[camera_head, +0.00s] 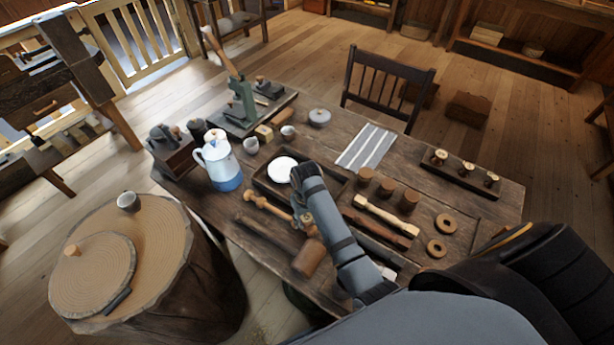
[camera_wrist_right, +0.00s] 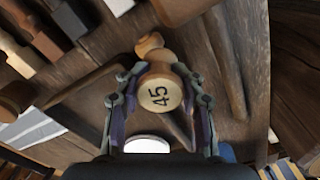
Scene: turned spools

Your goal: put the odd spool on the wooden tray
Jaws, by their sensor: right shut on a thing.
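My right gripper (camera_head: 302,212) is over the table, just on the near side of a shallow dark wooden tray (camera_head: 258,181). A white disc (camera_head: 283,169) lies in the tray. In the right wrist view the gripper (camera_wrist_right: 160,105) is shut on a light turned wooden spool (camera_wrist_right: 160,92), whose round end facing me is marked 45. A narrower, rounded wooden part (camera_wrist_right: 150,44) shows beyond it. In the head view my arm and fingers hide most of the spool. The white disc (camera_wrist_right: 148,145) shows below the fingers in the wrist view. My left gripper is not in view.
A mallet (camera_head: 308,258) and a light turned piece (camera_head: 265,204) lie near the gripper. A blue-white pot (camera_head: 218,163) stands left. To the right are brown cylinders (camera_head: 387,187), a pale spindle (camera_head: 386,215), wooden rings (camera_head: 446,223) and a dark rack (camera_head: 462,176) with brass-coloured pieces.

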